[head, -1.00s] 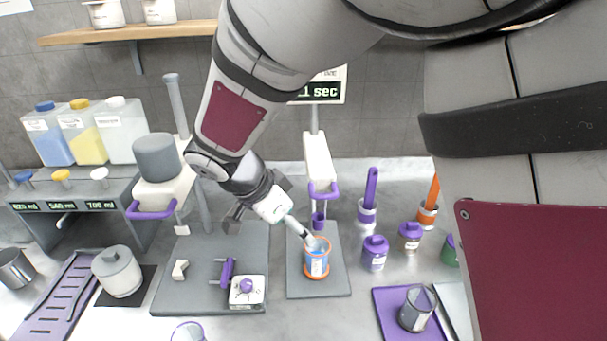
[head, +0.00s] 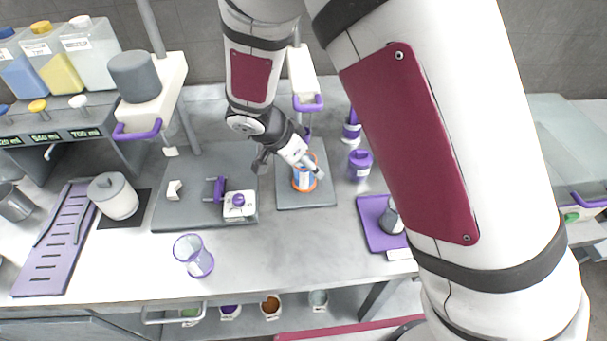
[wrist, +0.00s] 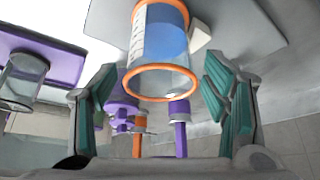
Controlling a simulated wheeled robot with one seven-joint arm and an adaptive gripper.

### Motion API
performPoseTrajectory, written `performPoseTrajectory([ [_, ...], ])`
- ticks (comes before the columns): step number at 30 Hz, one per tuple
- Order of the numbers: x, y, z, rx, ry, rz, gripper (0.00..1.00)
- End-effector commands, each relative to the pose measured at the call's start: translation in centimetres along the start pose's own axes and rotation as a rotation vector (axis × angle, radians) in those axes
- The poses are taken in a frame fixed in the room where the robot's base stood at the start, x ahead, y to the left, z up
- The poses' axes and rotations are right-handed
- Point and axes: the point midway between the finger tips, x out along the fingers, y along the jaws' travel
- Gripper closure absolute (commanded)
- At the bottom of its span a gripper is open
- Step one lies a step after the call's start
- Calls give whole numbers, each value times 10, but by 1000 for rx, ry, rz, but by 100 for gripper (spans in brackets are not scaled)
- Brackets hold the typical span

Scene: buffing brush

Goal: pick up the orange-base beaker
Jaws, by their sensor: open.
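The orange-base beaker (head: 304,180) is clear with orange rings and blue contents. It stands upright on a grey plate (head: 318,201). In the wrist view the beaker (wrist: 160,42) is at the top middle, its near orange rim turned toward me. My gripper (head: 284,152) is just behind and left of the beaker in the head view, and a wrist part overlaps it. In the wrist view my gripper (wrist: 163,85) is open, with one green-padded finger on each side of the beaker's rim and gaps on both sides. I cannot tell the depth between them.
A purple lidded jar (head: 359,164) and a purple tray (head: 374,234) lie to the right. The front middle counter is clear.

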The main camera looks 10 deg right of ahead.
Motion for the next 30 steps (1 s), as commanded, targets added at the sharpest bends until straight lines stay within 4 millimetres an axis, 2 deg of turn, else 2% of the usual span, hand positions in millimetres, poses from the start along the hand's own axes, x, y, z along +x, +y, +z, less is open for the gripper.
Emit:
performPoseTrajectory([
  [6, 0, 0, 0, 1, 0, -1, 34],
  [15, 0, 0, 0, 0, 0, -1, 99],
  [23, -1, 0, -1, 0, 1, -1, 99],
  [30, -17, 2, -8, 1, 2, 0, 99],
])
